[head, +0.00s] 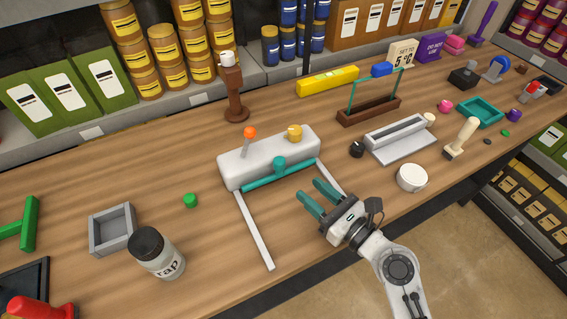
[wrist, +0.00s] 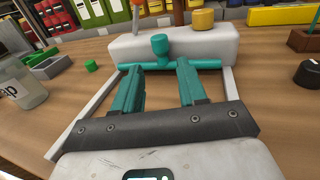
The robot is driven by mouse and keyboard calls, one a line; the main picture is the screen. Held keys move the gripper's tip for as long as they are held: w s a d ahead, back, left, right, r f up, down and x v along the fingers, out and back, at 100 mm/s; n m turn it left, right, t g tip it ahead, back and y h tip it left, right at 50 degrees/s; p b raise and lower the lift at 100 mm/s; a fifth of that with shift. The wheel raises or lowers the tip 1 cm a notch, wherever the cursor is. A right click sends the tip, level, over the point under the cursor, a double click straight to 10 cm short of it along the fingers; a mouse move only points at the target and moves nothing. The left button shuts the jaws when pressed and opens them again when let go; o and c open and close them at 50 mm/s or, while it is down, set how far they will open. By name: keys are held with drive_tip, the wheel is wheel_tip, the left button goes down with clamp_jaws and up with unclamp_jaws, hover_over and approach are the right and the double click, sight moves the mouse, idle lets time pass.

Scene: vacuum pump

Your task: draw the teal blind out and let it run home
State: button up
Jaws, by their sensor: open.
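The teal blind's bar with its round knob (head: 280,163) lies along the front of a white housing (head: 262,150), between two pale rails (head: 254,230). The knob also shows in the wrist view (wrist: 160,45), standing up from the bar. The bar sits close against the housing. My gripper (head: 318,192) is open and empty, with teal fingers, in front of the bar toward its right end in the head view. In the wrist view the fingers (wrist: 158,80) point at the bar, on either side of the knob's line. Whether they touch the bar is unclear.
An orange-tipped lever (head: 249,133) and a yellow knob (head: 294,132) are on the housing. A labelled jar (head: 157,252), grey tray (head: 112,229) and green piece (head: 190,200) stand left. A white round dial (head: 411,178) and black knob (head: 356,149) are right. Table between the rails looks clear.

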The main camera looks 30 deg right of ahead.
sight(284, 167)
drive_tip(key=p+x, duration=0.2)
drive_tip(key=x, duration=0.7)
drive_tip(key=shift+a, duration=0.1)
clamp_jaws()
